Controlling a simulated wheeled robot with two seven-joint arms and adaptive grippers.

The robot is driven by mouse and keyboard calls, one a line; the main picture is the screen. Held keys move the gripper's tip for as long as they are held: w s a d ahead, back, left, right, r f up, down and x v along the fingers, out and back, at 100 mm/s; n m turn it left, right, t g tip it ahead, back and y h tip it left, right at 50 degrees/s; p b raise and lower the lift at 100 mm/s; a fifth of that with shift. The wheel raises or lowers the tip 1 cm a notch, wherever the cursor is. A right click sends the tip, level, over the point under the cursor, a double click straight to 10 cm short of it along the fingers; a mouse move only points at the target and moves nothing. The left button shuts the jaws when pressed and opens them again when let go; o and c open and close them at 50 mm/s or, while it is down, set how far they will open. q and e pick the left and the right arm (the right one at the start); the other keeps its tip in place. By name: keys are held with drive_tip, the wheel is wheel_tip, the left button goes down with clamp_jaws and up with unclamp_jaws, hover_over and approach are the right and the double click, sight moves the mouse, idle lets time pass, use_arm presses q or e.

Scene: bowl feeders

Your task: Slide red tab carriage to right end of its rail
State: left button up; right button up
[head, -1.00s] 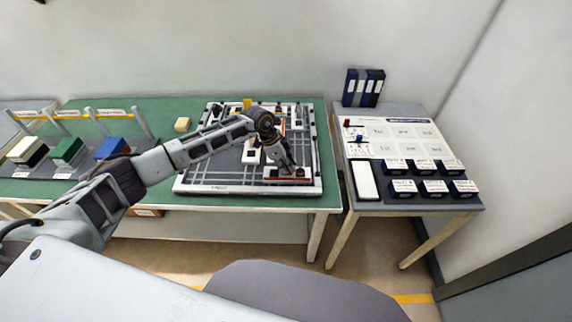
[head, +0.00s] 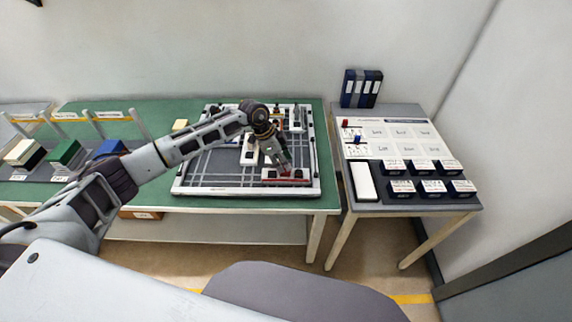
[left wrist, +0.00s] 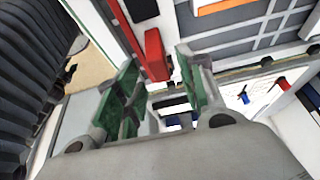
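The carriage (head: 271,175) is a white block with dark and red parts on the front right of the grey rail board. Its upright red tab (left wrist: 154,55) shows clearly in the left wrist view. My left gripper (head: 285,165) is above the carriage in the head view and partly covers it. In the left wrist view my left gripper (left wrist: 156,60) has its green-padded fingers apart, with the red tab between the tips. A gap shows beside the tab, and I cannot tell whether either finger touches it. My right gripper is not in view.
The rail board (head: 220,183) lies on a green table (head: 150,197) and carries other white blocks, such as one (head: 249,152) behind the carriage. A side table (head: 400,206) with dark boxes (head: 432,188) stands to the right, across a gap.

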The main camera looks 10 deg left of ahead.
use_arm(q)
drive_tip(key=v, duration=0.8)
drive_tip(key=shift+r, duration=0.4)
